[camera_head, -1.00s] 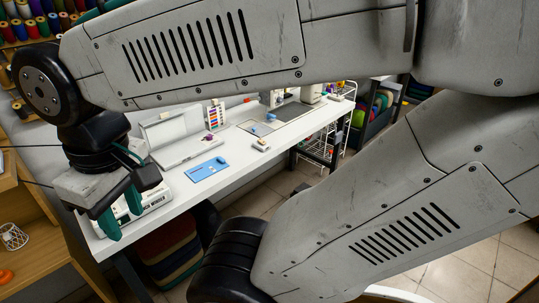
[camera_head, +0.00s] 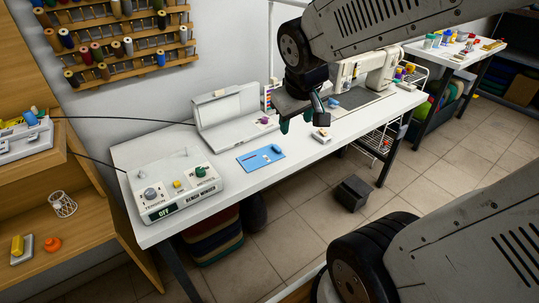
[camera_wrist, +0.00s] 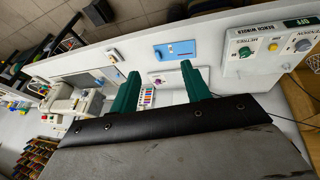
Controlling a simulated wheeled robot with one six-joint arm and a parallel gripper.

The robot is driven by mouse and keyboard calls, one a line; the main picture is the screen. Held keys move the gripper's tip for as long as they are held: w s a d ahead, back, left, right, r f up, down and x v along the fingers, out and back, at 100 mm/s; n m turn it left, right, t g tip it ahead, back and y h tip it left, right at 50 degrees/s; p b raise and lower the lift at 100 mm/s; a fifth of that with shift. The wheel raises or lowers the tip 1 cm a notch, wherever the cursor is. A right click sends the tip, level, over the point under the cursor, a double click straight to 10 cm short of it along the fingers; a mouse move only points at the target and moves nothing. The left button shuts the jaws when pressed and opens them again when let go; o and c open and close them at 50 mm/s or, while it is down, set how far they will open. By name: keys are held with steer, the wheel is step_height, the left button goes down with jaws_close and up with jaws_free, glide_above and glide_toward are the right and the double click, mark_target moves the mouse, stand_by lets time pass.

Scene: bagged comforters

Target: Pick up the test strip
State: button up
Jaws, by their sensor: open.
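A blue card (camera_head: 261,158) lies flat near the front edge of the white table. A small dark reddish strip (camera_head: 253,159) and a small blue piece lie on it; I cannot tell for sure whether the strip is the test strip. The card (camera_wrist: 175,51) also shows in the wrist view, beyond my fingertips. My gripper (camera_head: 301,113) hangs above the table, right of and behind the card. In the wrist view my gripper (camera_wrist: 160,71) has its two green fingers wide apart with nothing between them touching.
A bench winder (camera_head: 178,188) reading OFF stands left on the table. An open white case (camera_head: 240,115) is behind the card. A small white block (camera_head: 321,134) lies right of it, and a sewing machine (camera_head: 380,68) stands farther right.

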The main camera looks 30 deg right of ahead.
steer(key=w+d+f+n+t+y, duration=0.1)
steer(key=w+d+f+n+t, duration=0.3)
steer(key=w+d+f, duration=1.05)
steer(key=m+t+y, duration=0.1)
steer(key=t+y, duration=0.3)
glide_toward(274, 145)
steer(key=shift+w+d, duration=0.2)
steer(key=shift+w, duration=0.25)
steer(key=shift+s+a+f, duration=0.1)
steer(key=shift+f, duration=0.2)
steer(key=shift+a+f, duration=0.1)
steer(key=shift+f, duration=0.1)
steer(key=shift+w+a+f, duration=0.1)
steer(key=shift+w+f, duration=0.1)
steer(key=shift+w, duration=0.15)
steer(key=x, duration=0.6)
steer(key=shift+w, duration=0.45)
jaws_close()
